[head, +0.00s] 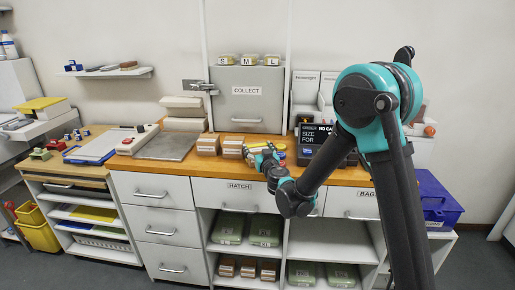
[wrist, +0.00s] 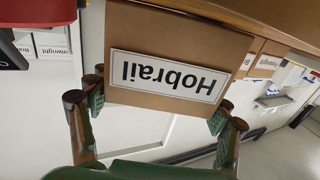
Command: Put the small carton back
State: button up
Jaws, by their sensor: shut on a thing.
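The small carton (wrist: 170,28), brown with a white label reading "Hobrail", fills the middle of the wrist view, where the label appears upside down. My gripper (wrist: 157,110) is shut on it, with one fingertip at each side. In the head view my gripper (head: 262,152) is over the front part of the wooden counter (head: 345,176). The carton is partly hidden by the gripper there. I cannot tell whether it touches the counter.
Other small cartons (head: 208,143) stand on the counter left of my gripper. The COLLECT cabinet (head: 247,107) is behind. A dark order screen (head: 308,133) stands to the right. Below, several cartons (head: 248,268) and green packs (head: 228,227) sit on open shelves; one middle shelf (head: 318,246) is bare.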

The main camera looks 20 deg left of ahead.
jog(key=o, duration=1.5)
jog(key=shift+f, duration=0.1)
jog(key=shift+c, duration=0.2)
jog(key=shift+s, duration=0.1)
jog(key=v, duration=1.2)
